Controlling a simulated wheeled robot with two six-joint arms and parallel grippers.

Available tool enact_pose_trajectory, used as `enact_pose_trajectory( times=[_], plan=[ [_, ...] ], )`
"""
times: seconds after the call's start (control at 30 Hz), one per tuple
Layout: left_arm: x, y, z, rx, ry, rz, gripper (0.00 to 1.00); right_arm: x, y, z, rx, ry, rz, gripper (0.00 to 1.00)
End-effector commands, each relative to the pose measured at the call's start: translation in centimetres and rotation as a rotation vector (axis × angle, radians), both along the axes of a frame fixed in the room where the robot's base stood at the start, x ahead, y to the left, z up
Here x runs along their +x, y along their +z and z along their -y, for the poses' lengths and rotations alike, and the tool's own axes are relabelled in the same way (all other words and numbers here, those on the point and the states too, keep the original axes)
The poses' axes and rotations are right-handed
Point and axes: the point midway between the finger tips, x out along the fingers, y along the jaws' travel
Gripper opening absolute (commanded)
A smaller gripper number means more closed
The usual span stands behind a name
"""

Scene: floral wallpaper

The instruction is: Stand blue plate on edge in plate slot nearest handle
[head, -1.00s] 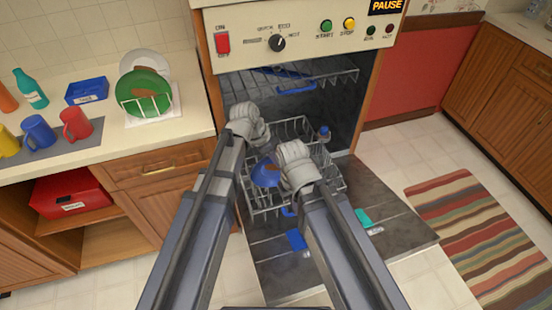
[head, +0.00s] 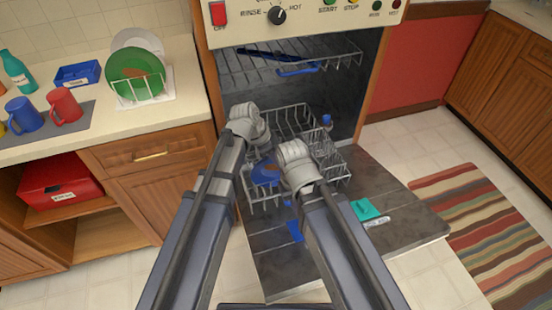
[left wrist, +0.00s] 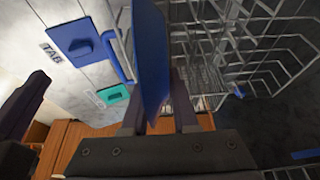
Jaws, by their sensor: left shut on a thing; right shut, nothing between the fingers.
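The blue plate (head: 266,172), with a brown smear, is over the front left part of the lower rack (head: 290,118) in the head view. My left gripper (head: 256,152) is shut on it; the wrist hides the fingertips there. In the left wrist view the plate (left wrist: 152,60) stands nearly edge-on between the gripper's fingers (left wrist: 158,118), beside the rack's blue handle (left wrist: 118,48). Wire tines of the rack (left wrist: 235,45) are to the right of it. I cannot tell whether the plate touches the rack. My right gripper (head: 298,165) is shut and empty over the rack.
The upper rack (head: 335,58) is above. A green plate (head: 135,72) and a white plate stand in a counter rack at left, near red (head: 65,106) and blue mugs.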

Motion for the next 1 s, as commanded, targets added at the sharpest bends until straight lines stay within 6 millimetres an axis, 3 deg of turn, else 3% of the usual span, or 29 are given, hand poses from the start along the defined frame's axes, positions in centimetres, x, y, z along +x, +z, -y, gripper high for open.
enact_pose_trajectory(
  times=[0.33,0.77,0.8,1.0],
  plan=[
    [0.0,-2.9,0.0,0.0,0.0,0.0,0.0,0.0,-2.9,0.0,0.0,0.0,0.0,0.0],
    [0.0,-3.2,0.0,0.0,0.0,0.0,0.0,0.0,-3.2,0.0,0.0,0.0,0.0,0.0],
    [0.0,-3.2,0.0,0.0,0.0,0.0,0.31,0.0,-3.2,0.0,0.0,0.0,0.0,0.0],
    [0.0,-3.2,0.0,0.0,0.0,0.0,0.53,0.0,-3.2,0.0,0.0,0.0,0.0,0.0]
  ],
)
